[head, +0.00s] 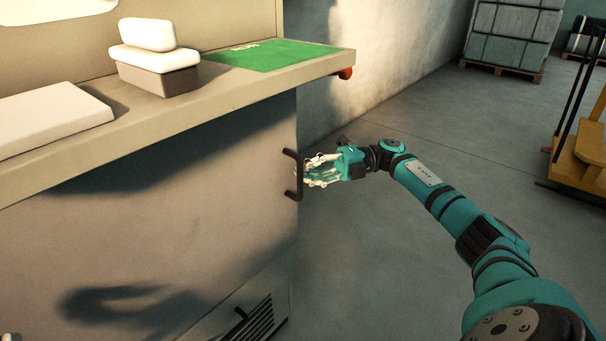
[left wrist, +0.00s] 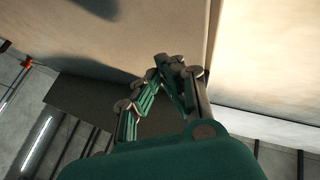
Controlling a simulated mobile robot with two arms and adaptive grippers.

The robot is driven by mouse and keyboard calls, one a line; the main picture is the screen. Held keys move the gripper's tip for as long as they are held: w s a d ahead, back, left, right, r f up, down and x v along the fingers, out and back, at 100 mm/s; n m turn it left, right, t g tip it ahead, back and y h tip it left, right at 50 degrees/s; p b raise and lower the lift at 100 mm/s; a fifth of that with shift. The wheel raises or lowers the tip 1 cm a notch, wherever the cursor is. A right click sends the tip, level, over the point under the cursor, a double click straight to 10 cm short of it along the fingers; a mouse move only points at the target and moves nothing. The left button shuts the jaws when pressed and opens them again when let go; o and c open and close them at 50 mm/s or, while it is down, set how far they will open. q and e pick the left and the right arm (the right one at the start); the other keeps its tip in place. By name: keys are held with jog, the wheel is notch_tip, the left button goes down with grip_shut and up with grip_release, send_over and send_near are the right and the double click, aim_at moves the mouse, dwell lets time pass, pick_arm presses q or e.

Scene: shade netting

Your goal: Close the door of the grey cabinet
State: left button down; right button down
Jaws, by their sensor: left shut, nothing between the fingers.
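The grey cabinet's front panel (head: 200,205) stands under the worktop on the left in the head view. A black bar handle (head: 290,176) is near its right edge. I cannot tell how far the door is open. My right gripper (head: 308,173) is at the handle, its fingers spread apart beside the bar; whether they touch it is unclear. My left gripper (left wrist: 178,70) shows in the left wrist view with its fingers together and empty, near a pale surface. What that surface belongs to is unclear.
The worktop (head: 225,95) carries a green mat (head: 270,54), pale blocks (head: 148,35) and a white slab (head: 45,125). A louvred panel (head: 258,318) is low down. Wrapped goods (head: 510,35) on a pallet and a yellow cart (head: 580,150) stand behind. Floor right of the cabinet is clear.

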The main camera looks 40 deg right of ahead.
jog(key=shift+w+a+r, duration=0.1)
jog(key=shift+w+a, duration=0.1)
jog(key=shift+w, duration=0.05)
dwell(0.3)
jog(key=v, duration=1.2)
jog(key=shift+d, duration=0.2)
